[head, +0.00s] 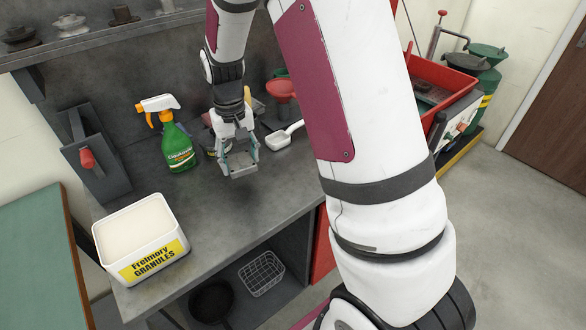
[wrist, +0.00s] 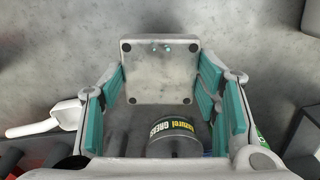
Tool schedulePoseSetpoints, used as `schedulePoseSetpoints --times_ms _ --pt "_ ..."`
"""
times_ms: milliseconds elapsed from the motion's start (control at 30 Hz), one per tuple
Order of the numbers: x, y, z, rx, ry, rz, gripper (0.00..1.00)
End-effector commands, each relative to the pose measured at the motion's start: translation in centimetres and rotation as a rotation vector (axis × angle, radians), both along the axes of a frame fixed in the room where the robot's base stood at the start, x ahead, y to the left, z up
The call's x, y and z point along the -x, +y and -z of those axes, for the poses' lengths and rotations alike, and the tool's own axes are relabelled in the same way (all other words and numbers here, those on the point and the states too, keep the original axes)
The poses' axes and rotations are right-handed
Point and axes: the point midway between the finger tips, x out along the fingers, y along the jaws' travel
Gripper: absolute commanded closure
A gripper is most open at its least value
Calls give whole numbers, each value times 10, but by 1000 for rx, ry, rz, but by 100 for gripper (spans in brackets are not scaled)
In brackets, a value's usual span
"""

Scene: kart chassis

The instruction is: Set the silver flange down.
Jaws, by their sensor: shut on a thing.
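In the head view the flange (head: 242,172) shows small between the fingertips, low over the grey workbench (head: 225,215). I cannot tell whether it touches the bench top.
A grease can (wrist: 173,138) and a white scoop (head: 284,137) are near my gripper. A green spray bottle (head: 178,146) stands to its left. A white granules tub (head: 140,238) is at the front left. The bench between tub and gripper is clear.

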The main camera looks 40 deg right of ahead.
Motion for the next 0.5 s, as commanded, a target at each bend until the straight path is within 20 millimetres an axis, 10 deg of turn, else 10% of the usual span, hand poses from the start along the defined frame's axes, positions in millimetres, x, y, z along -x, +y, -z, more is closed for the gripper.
schedulePoseSetpoints --times_ms 300,500 --pt "61 -162 14 2 -2 733 81" --pt "115 -236 11 0 -2 1139 81"
